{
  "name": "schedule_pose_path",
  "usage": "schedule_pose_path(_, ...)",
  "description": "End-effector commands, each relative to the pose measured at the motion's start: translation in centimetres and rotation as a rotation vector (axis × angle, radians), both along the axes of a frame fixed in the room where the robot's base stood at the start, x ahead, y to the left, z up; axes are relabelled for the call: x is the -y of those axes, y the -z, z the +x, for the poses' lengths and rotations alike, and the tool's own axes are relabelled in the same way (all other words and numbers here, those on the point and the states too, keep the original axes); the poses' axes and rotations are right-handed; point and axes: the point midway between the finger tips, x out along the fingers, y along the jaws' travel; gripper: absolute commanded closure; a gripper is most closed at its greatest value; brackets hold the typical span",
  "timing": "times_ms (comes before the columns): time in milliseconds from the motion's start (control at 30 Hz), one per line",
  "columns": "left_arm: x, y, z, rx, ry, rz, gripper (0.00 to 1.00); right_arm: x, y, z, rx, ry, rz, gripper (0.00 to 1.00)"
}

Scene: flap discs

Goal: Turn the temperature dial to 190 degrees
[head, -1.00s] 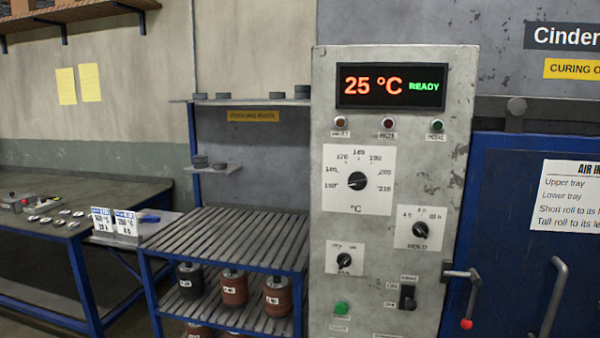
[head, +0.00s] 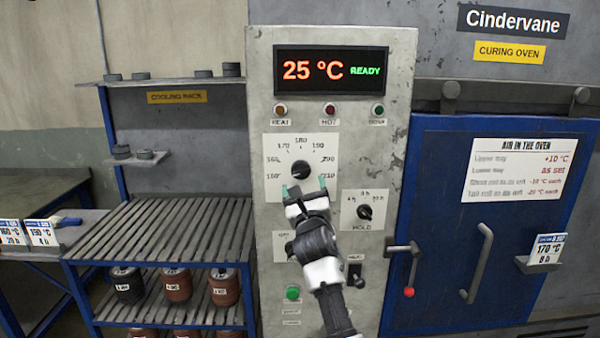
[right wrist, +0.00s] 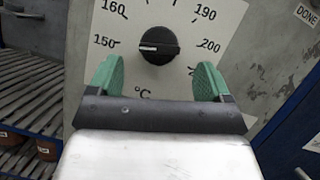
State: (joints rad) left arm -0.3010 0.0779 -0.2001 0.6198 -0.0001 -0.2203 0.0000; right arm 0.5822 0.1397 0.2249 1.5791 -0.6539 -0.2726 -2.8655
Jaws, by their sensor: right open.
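The temperature dial (head: 300,170) is a round black knob on a white scale plate (head: 275,148) on the oven's control panel. The right wrist view shows the dial (right wrist: 158,45) with its white mark pointing left, close to 150. The 190 mark is at its upper right. My right gripper (head: 304,190) is in front of the plate, just below the dial. Its green fingers (right wrist: 157,80) are spread apart, empty, one to each side below the dial, not closed on it. The display (head: 331,71) reads 25 °C and READY. My left gripper is not in view.
A hold dial (head: 365,212) sits right of my right gripper. A lever with a red tip (head: 408,291) and the blue oven door (head: 440,170) are further right. A slatted rack (head: 165,225) with rolls below stands left. The air in front of the panel is otherwise clear.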

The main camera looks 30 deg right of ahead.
Motion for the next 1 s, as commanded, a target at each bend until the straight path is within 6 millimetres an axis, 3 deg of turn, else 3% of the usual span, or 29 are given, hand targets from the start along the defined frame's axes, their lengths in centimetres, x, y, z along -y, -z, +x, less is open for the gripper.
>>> schedule_pose_path(300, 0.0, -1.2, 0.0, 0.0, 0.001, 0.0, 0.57, 1.5, -1.4, 3.2, 0.0, -0.001, 0.002, 0.2)
schedule_pose_path(667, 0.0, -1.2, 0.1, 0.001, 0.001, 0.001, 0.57, 1.6, -1.5, 3.6, -0.001, -0.002, 0.002, 0.2)
schedule_pose_path(1000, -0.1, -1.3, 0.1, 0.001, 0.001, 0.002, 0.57, 1.6, -1.5, 3.6, 0.0, -0.003, 0.001, 0.69)
